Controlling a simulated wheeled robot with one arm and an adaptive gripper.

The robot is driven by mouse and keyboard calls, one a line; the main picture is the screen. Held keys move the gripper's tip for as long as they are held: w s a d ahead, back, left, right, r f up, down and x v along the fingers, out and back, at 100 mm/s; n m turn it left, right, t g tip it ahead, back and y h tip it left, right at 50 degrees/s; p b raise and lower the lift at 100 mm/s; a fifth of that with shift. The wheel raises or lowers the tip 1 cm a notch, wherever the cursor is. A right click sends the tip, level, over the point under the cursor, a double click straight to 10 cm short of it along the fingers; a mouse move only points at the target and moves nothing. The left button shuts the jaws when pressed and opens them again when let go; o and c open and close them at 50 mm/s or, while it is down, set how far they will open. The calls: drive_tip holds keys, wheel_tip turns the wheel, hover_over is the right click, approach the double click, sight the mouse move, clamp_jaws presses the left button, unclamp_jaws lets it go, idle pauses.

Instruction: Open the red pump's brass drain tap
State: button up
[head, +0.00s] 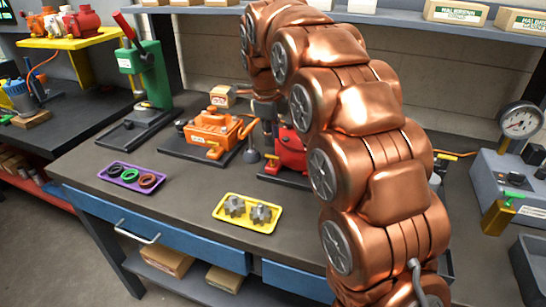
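The red pump (291,151) stands on a dark base plate on the workbench in the head view. My copper arm covers its right side. My gripper (268,122) is a dark shape at the pump's upper left, partly behind my arm. Its fingers are too small and too covered to show whether they are open or shut, or whether they touch the pump.
An orange pump (213,132) stands left of the red one. A green press (146,72) is farther left. A purple tray (111,177) with rings and a yellow tray (233,220) with gears lie in front. A gauge unit (510,185) stands at right.

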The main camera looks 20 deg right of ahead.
sight(272, 161)
drive_tip(key=shift+w+d+f+p, duration=0.15)
drive_tip(key=shift+w+f+p, duration=0.1)
drive_tip(key=shift+f, duration=1)
drive_tip(key=shift+w+d+f+p, duration=0.15)
drive_tip(key=shift+w+f+p, duration=0.1)
drive_tip(key=shift+f, duration=1.05)
drive_tip(key=shift+w+d+f+p, duration=0.15)
drive_tip(key=shift+f+p, duration=0.1)
drive_tip(key=shift+f, duration=1)
clamp_jaws()
